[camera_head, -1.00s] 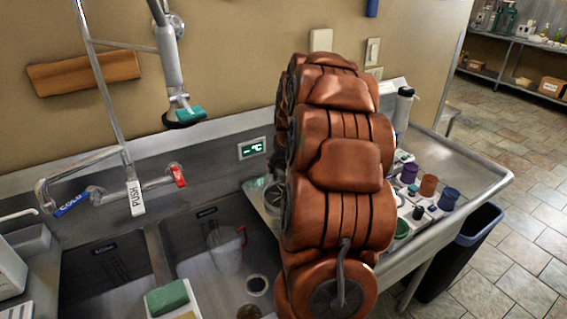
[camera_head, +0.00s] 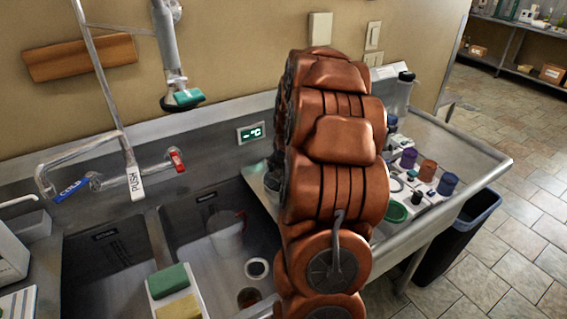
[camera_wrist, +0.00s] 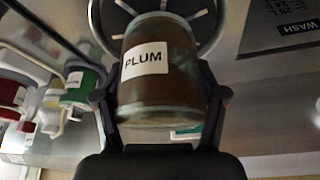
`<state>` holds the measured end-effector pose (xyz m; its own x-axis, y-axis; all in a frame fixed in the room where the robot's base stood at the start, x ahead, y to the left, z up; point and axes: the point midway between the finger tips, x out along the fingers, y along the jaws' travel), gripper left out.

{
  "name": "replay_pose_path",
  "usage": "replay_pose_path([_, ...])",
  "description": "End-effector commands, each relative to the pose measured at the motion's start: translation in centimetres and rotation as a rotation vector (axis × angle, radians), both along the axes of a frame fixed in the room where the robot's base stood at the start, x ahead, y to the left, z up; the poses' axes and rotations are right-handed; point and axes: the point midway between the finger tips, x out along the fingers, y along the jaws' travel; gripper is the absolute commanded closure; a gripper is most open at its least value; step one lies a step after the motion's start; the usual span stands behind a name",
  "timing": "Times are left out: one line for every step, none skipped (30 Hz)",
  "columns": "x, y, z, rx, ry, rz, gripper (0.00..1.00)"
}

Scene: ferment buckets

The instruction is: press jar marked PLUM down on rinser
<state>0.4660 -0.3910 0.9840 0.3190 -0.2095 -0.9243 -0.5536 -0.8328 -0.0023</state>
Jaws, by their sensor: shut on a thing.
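The jar marked PLUM (camera_wrist: 158,88) is dark brown with a white label and fills the middle of the wrist view. My gripper (camera_wrist: 162,105) is shut on it, one black finger on each side. The rinser (camera_wrist: 207,22), a round metal ring with spokes, shows behind the jar's far end in the wrist view. The jar overlaps it, and I cannot tell whether they touch. In the head view my copper-coloured arm hides the gripper and jar; a dark round part, perhaps the rinser (camera_head: 272,180), shows at the arm's left edge.
Two sink basins (camera_head: 205,235) lie left of my arm, with a sponge caddy (camera_head: 172,290) at the front. Several coloured jars (camera_head: 428,170) stand on the right drainboard. A faucet (camera_head: 130,165) and hanging sprayer (camera_head: 182,98) are at the left. A bin (camera_head: 455,240) stands at the right.

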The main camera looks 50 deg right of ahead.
Motion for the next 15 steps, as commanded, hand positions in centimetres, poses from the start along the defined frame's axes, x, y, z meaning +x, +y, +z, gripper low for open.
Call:
replay_pose_path([0.01, -0.01, 0.03, -0.001, -0.001, 0.0, 0.92])
replay_pose_path([0.0, 0.0, 0.01, 0.0, 0.0, 0.0, 0.92])
replay_pose_path([-0.01, 0.01, 0.0, 0.0, 0.0, 0.0, 0.92])
replay_pose_path([-0.02, 0.01, -0.02, 0.0, 0.0, 0.0, 0.92])
replay_pose_path([-0.03, 0.02, -0.04, 0.0, 0.0, 0.0, 0.92])
replay_pose_path([-0.05, 0.03, -0.06, 0.0, 0.0, 0.0, 0.92])
replay_pose_path([-0.07, 0.05, -0.08, 0.0, 0.0, 0.0, 0.92])
replay_pose_path([-0.09, 0.07, -0.1, 0.0, 0.0, 0.0, 0.92])
replay_pose_path([-0.12, 0.09, -0.11, 0.0, 0.0, 0.0, 0.92])
replay_pose_path([-0.14, 0.11, -0.13, 0.0, 0.0, 0.0, 0.92])
replay_pose_path([-0.17, 0.12, -0.13, 0.0, 0.0, 0.0, 0.92])
replay_pose_path([-0.21, 0.15, -0.14, 0.001, 0.001, 0.0, 0.92])
replay_pose_path([-0.22, 0.17, -0.14, 0.001, 0.001, 0.0, 0.92])
replay_pose_path([-0.24, 0.17, -0.12, 0.001, 0.001, 0.0, 0.92])
replay_pose_path([-0.26, 0.2, -0.1, 0.001, 0.001, 0.0, 0.92])
